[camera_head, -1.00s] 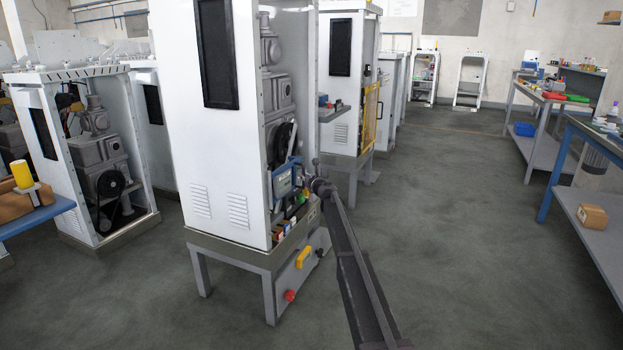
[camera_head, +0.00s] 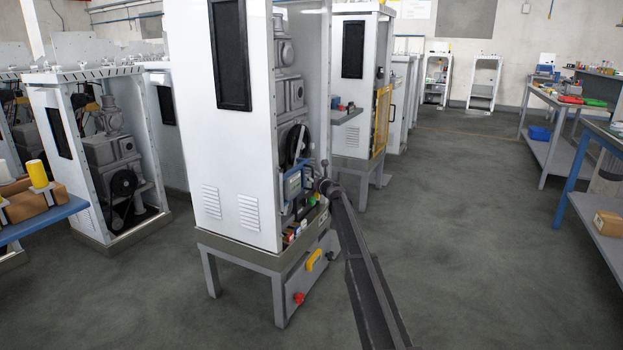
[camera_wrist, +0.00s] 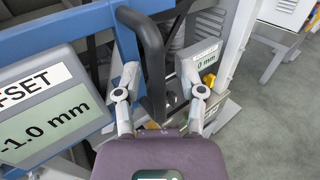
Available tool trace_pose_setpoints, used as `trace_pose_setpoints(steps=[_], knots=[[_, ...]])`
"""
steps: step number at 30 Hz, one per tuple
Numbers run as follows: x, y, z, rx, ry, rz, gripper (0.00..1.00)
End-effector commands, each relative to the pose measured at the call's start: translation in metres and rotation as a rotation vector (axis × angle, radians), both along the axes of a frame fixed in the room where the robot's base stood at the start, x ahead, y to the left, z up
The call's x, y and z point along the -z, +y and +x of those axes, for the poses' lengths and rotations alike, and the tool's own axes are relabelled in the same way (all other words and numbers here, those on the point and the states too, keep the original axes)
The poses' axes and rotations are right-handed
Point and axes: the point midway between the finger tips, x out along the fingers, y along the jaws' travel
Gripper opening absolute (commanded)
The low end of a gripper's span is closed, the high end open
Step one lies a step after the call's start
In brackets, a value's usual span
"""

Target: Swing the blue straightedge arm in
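The blue straightedge arm (camera_wrist: 75,32) crosses the upper left of the wrist view as a blue bar. In the head view it appears as a small blue part (camera_head: 292,184) at the open side of the white cabinet. A dark curved handle (camera_wrist: 152,62) stands beside the blue bar. My gripper (camera_wrist: 160,72) has its two fingers on either side of this handle, with gaps visible, so it looks open around it. Contact cannot be told. In the head view my gripper (camera_head: 318,180) is small and partly hidden by my arm.
A grey display reading "-1.0 mm" (camera_wrist: 45,115) is close on the left; a smaller display (camera_wrist: 203,58) is behind on the right. The white cabinet (camera_head: 240,150) stands on a grey stand (camera_head: 240,248). Open floor (camera_head: 470,240) lies to the right, before the workbenches.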

Motion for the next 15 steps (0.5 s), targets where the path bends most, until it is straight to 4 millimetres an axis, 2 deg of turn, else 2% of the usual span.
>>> trace_pose_setpoints(steps=[10, 15], knots=[[0.000, 0.001, -0.005, -0.003, -0.001, -0.002, 0.53], [0.000, -0.005, -0.015, -0.003, -0.001, -0.002, 0.53]])
